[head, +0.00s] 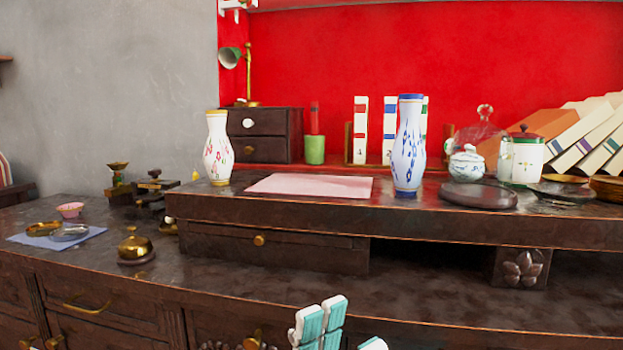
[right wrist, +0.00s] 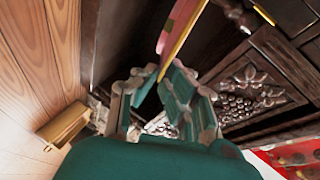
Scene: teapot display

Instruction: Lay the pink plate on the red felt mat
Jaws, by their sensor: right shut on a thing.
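The pink plate (right wrist: 181,28) shows nearly edge-on at the top of the right wrist view, with a gold rim. My right gripper (right wrist: 163,85) is shut on the plate's lower edge. Neither this gripper nor the plate shows in the head view. A flat, pale pinkish-red mat (head: 310,185), which I take for the red felt mat, lies bare on the raised shelf in the head view. My left gripper (head: 347,328) shows at the bottom edge of the head view. Its teal fingertips stand apart with nothing visible between them, and the rest is cut off.
A white floral vase (head: 217,150) stands left of the mat and a blue-patterned vase (head: 408,145) right of it. A dark round board (head: 478,195) and lidded pots are farther right. A brass bell (head: 135,248) stands on the lower counter, whose middle is clear.

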